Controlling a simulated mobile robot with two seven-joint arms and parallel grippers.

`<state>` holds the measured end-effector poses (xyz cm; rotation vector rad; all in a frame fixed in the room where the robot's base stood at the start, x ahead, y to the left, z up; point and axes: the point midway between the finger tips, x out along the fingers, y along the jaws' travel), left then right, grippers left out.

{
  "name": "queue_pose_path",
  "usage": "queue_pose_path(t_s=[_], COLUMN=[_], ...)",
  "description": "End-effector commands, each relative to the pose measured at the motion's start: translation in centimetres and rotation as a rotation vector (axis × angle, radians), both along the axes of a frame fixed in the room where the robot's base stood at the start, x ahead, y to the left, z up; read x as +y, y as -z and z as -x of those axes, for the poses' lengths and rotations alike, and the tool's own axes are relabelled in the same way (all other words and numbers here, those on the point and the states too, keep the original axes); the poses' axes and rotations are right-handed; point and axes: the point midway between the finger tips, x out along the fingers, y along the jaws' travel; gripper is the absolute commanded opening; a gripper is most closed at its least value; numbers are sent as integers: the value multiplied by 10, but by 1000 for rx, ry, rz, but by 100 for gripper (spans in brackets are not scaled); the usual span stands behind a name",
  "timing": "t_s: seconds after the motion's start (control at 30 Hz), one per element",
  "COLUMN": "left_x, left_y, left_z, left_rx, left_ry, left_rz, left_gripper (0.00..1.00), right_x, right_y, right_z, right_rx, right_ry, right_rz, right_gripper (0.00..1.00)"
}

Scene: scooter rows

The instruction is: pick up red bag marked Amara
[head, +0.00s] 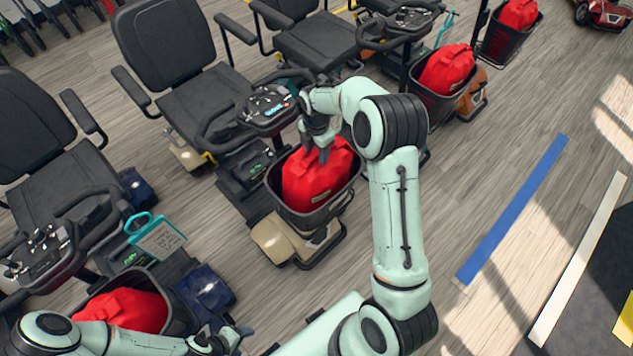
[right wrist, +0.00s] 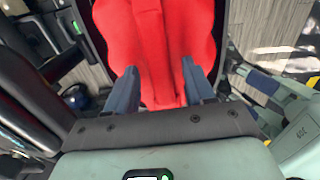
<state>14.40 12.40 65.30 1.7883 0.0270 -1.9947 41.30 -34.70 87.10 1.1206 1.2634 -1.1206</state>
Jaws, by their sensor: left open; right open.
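A red bag (head: 315,184) sits in the dark front basket (head: 302,219) of the middle scooter. My right gripper (head: 321,153) is over the top of this bag, pointing down. In the right wrist view the open fingers (right wrist: 160,86) stand on either side of a raised red strip of the bag (right wrist: 155,45). I cannot tell whether they touch it. No name is readable on the bag. Other red bags lie in the near-left basket (head: 126,309), the basket further back (head: 446,70) and the far one (head: 519,13). My left gripper (head: 226,341) is low at the bottom edge, open and empty.
Scooters with black seats (head: 165,40) and handlebars (head: 268,106) stand in a row close to my right gripper. A teal-framed card (head: 158,240) hangs by the near-left scooter, its writing unreadable. The wood floor is clear at right, with a blue stripe (head: 515,208).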

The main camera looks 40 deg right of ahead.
Motion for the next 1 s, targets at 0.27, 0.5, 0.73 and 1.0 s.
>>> queue_pose_path(t_s=[0.27,0.5,0.73,1.0], left_x=[0,0,0,0], left_y=[0,0,0,0], left_z=[0,0,0,0], left_rx=[0,0,0,0], left_ry=[0,0,0,0], left_rz=[0,0,0,0], left_gripper=[64,64,64,64], right_x=[0,0,0,0], right_y=[0,-1,-1,-1], right_z=[0,0,0,0], right_rx=[0,-1,-1,-1], right_ry=[0,0,0,0], right_rz=[0,0,0,0], right_gripper=[1,0,0,0])
